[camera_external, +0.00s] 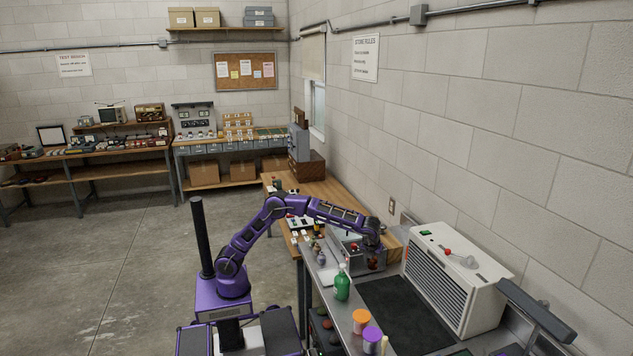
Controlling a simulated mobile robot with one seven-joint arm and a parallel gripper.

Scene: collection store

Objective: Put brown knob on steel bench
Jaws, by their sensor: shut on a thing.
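My gripper (373,246) is at the end of my purple arm, low over a grey metal box (350,252) with small red parts on its front. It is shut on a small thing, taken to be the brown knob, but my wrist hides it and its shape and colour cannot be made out. The steel bench (345,312) runs along the right wall toward the camera, with bare grey metal along its left edge. The grey box stands at its far end, by the wooden bench. I cannot tell whether the held thing touches the box.
A green bottle (342,284), an orange-lidded jar (360,320) and a purple-lidded jar (372,338) stand along the steel bench's left edge. A black mat (405,312) lies clear beside them. A white louvred unit (455,285) stands by the wall. A wooden bench (325,190) lies beyond.

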